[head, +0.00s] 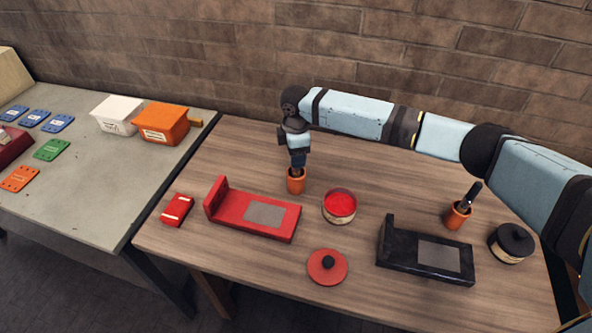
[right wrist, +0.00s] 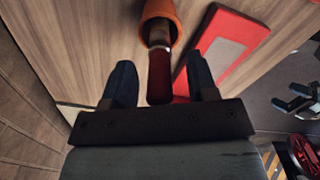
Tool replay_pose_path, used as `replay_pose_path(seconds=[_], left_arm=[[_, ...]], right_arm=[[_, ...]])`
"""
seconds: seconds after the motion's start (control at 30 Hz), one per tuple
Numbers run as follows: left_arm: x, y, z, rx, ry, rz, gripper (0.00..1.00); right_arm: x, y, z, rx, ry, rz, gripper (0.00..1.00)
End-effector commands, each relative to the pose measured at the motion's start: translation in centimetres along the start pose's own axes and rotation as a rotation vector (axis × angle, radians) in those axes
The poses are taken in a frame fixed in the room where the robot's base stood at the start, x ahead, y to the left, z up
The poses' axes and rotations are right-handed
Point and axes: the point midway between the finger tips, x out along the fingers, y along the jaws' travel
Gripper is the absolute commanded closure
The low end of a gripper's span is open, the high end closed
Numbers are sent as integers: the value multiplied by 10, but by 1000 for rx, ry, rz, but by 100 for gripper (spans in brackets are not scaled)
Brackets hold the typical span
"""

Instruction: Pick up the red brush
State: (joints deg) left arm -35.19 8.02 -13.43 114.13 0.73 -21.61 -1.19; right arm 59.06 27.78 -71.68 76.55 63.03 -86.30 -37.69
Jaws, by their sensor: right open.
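The red brush (right wrist: 159,78) stands in an orange pot (right wrist: 160,12), its dark red handle pointing toward my right wrist camera. My right gripper (right wrist: 162,82) is open, with one finger on each side of the handle and a visible gap to each. In the head view my right gripper (head: 298,163) points down just above the same orange pot (head: 296,184) and mostly hides the brush.
Beside the pot are a red stand (head: 225,208) and an open tin of red (head: 339,205). A red lid (head: 327,267), black stand (head: 405,260), second pot with a dark brush (head: 457,217) and black-lidded tin (head: 511,243) lie to the right. A brick wall stands behind.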

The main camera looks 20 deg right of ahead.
Motion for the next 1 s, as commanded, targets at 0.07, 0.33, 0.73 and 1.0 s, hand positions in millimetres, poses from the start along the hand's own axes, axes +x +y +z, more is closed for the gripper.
replay_pose_path(seconds=[0.07, 0.33, 0.73, 1.0], left_arm=[[0, 0, 0, 0, 0, 0, 11], [0, 0, -1, -1, 2, 0, 11], [0, 0, -1, -1, 2, 1, 11], [1, 0, 0, -1, 2, 1, 11]], right_arm=[[0, 0, 0, 0, 0, 0, 47], [0, 0, 0, 0, 0, 0, 100], [-11, 1, 0, 0, 2, 2, 100], [-73, 1, 0, -1, 3, 5, 100]])
